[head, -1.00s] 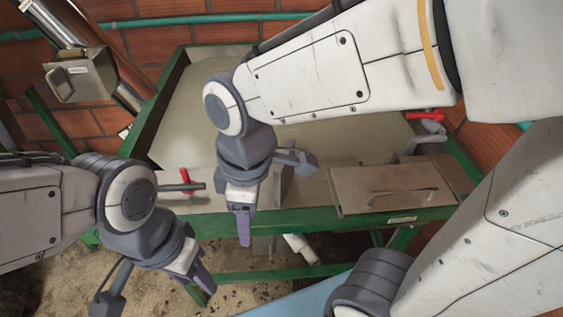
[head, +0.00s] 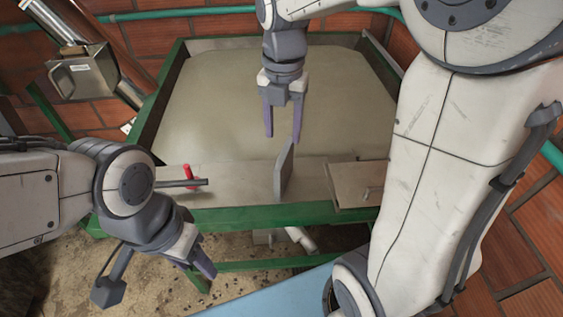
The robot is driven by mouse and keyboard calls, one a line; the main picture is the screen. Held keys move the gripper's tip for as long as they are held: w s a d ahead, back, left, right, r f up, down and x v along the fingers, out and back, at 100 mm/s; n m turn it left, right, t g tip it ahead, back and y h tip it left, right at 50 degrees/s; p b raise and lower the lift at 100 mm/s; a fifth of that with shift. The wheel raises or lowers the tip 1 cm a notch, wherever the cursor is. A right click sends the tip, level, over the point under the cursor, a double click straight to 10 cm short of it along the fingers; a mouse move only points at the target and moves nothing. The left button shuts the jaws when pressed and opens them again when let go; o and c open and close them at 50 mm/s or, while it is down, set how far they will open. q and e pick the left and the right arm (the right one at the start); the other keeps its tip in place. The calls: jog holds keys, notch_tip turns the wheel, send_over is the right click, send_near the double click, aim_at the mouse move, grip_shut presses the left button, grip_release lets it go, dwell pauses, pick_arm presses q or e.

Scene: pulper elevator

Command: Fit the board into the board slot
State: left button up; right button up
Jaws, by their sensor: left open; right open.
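The board (head: 285,171) is a thin grey plate standing upright on the grey metal ledge at the front of the green-framed tank. I cannot tell whether its lower edge sits in the slot; the slot itself is not visible. My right gripper (head: 283,134) is open and empty, pointing down just behind and above the board's top, apart from it. My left gripper (head: 206,274) is open and empty, low at the left in front of the tank's green front rail.
The tank's flat grey basin (head: 220,105) lies behind the ledge. A red-handled valve (head: 190,178) stands left of the board. A metal lid with a handle (head: 350,186) lies to the right, partly behind my arm. A metal box (head: 84,72) stands at the back left.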

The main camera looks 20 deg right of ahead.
aim_at(284, 151)
jog(key=shift+f, duration=0.7)
jog(key=shift+s+f+p, duration=0.15)
jog(key=shift+f+p, duration=0.2)
jog(key=shift+f, duration=0.05)
jog(key=f, duration=0.1)
jog(key=f+p, duration=0.1)
jog(key=f, duration=0.1)
jog(key=shift+s+d+f, duration=0.1)
jog(key=shift+s+f, duration=0.1)
jog(key=shift+f, duration=0.5)
jog(key=shift+c, duration=0.3)
grip_shut()
jog(key=shift+w, duration=0.1)
